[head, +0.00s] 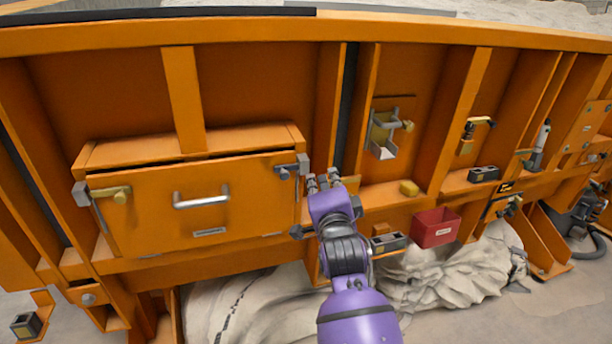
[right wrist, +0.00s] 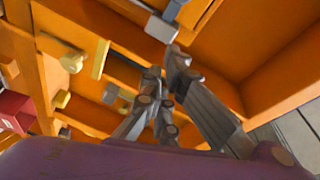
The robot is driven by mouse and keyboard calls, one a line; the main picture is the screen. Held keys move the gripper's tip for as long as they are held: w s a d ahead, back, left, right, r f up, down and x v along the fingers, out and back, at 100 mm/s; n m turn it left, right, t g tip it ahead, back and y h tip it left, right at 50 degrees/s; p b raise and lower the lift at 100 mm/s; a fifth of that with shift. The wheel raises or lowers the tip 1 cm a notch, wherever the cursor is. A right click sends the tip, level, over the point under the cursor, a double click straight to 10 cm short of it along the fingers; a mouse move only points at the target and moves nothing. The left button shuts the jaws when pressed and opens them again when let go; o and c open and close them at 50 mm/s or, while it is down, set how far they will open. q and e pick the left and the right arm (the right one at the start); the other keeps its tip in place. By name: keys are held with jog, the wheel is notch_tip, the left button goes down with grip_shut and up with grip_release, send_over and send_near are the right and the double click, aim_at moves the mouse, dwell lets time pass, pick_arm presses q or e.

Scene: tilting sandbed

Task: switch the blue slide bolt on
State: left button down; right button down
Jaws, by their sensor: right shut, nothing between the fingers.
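I cannot make out a blue slide bolt in either view; no part looks clearly blue. My right gripper (head: 322,181) is shut and empty in front of the orange panel, just right of the orange box front (head: 150,215). A grey latch (head: 290,171) at the box's upper right corner is just left of the fingers. In the right wrist view, my fingers (right wrist: 164,64) show close together, with a grey block (right wrist: 161,28) just beyond the tips. I cannot tell whether they touch it. My purple hand hides part of the panel below. My left gripper is not in view.
Orange ribs stand along the panel; pale sand (head: 455,275) lies below.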

jog(key=w+a, duration=0.1)
jog(key=w, duration=0.1)
jog(key=w+a, duration=0.2)
jog(key=shift+a+f, duration=0.2)
jog(key=shift+a, duration=0.1)
jog(key=shift+s+a, duration=0.15)
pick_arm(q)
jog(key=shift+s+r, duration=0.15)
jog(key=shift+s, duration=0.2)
pick_arm(e)
jog(key=shift+f, duration=0.15)
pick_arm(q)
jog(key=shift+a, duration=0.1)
